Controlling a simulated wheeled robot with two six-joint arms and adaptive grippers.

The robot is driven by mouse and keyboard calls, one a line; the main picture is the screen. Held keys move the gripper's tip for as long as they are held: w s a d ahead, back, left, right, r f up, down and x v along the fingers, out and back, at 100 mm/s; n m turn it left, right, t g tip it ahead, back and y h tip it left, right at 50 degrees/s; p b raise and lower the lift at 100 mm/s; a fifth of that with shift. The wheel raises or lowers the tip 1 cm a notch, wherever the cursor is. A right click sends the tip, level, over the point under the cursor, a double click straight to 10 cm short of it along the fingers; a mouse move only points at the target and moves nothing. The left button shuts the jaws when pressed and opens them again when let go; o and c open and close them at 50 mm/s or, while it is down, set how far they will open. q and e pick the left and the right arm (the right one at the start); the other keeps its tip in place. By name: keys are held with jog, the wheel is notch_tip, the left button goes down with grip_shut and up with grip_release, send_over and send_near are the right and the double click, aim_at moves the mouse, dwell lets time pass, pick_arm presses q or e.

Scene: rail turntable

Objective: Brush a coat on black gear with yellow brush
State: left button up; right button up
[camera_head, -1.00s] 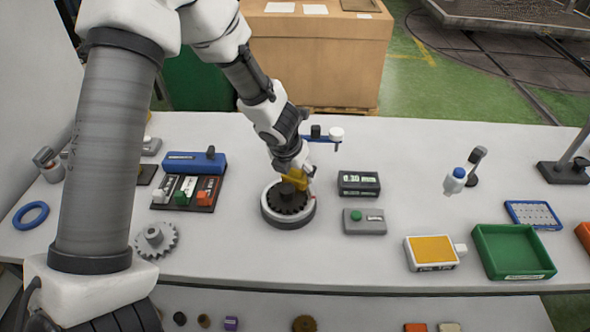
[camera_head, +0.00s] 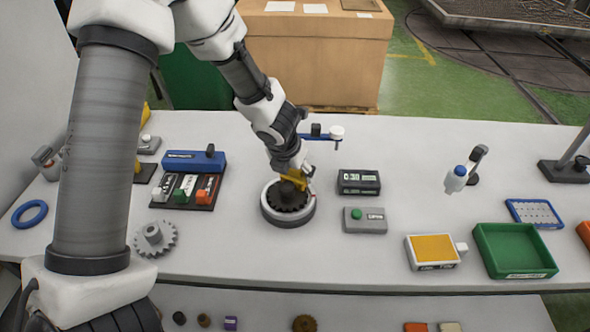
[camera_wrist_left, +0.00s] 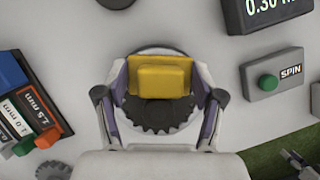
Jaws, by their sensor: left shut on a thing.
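The black gear (camera_head: 288,197) lies flat in the round white-rimmed turntable (camera_head: 290,223) on the table. It also shows in the left wrist view (camera_wrist_left: 158,116), partly hidden under the yellow brush. My left gripper (camera_head: 299,175) is shut on the yellow brush (camera_head: 293,184), right over the gear. In the left wrist view the yellow brush (camera_wrist_left: 160,79) sits between the fingers of the left gripper (camera_wrist_left: 161,86), over the gear's upper half. I cannot tell whether the brush touches the gear. My right gripper is not in view.
Right of the turntable are a display box (camera_head: 358,182) and a grey box with a green button (camera_head: 365,220), marked SPIN. A yellow-topped pad (camera_head: 432,249) and green tray (camera_head: 513,250) are farther right. A grey gear (camera_head: 155,238) and block rack (camera_head: 185,191) lie left.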

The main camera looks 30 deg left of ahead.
pick_arm(q)
jog(key=shift+w+p, duration=0.3)
jog(key=shift+w, duration=0.1)
jog(key=shift+s, duration=0.15)
jog(key=shift+s+b, duration=0.3)
jog(key=shift+b, duration=0.1)
jog(key=shift+w+r, duration=0.1)
jog(key=shift+w+p, duration=0.15)
jog(key=shift+p, duration=0.15)
jog(key=shift+w, duration=0.2)
